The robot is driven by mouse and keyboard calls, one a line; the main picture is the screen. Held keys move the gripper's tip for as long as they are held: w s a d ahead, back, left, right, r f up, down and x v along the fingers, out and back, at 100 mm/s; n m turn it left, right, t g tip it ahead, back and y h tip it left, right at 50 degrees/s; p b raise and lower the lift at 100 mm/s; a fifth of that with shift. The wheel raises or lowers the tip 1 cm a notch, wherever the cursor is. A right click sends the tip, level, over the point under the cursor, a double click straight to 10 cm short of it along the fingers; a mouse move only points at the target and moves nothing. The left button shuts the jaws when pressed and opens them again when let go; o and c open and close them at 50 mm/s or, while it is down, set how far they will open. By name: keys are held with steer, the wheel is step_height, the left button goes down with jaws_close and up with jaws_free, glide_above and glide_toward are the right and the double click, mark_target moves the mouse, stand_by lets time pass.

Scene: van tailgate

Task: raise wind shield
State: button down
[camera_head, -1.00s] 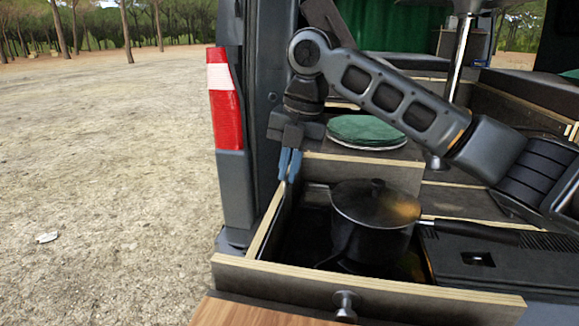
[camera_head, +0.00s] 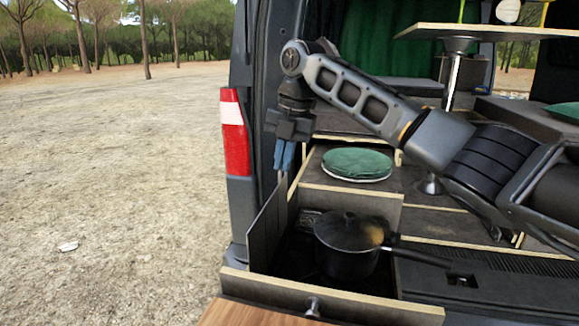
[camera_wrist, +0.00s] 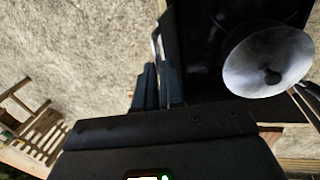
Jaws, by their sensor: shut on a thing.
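The wind shield (camera_head: 266,228) is a thin dark grey panel along the left side of the pulled-out drawer (camera_head: 330,304) in the head view. It stands roughly upright, and its far top corner is highest. My gripper (camera_head: 284,165) points down with its blue fingers shut on that far corner. In the wrist view my blue fingers (camera_wrist: 158,85) show beside a dark panel edge, and their tips are hard to make out. A black lidded pot (camera_head: 347,262) stands in the drawer, to the right of the shield and apart from it.
The pot's handle (camera_head: 418,256) reaches right over a black slotted surface. The van's rear pillar with a red and white light (camera_head: 235,133) is close on the left. Open gravel lies left of the van.

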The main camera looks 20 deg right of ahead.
steer(key=shift+w+r+p, duration=0.1)
steer(key=shift+r+p, duration=0.3)
steer(key=shift+r, duration=0.75)
steer(key=c, duration=1.5)
jaws_free()
steer(key=shift+r, duration=0.1)
steer(key=shift+o, duration=1.3)
step_height(320, 180, up, 7)
steer(key=s+d+b, duration=0.1)
steer(key=shift+d+r, duration=0.15)
steer(key=shift+r, duration=0.05)
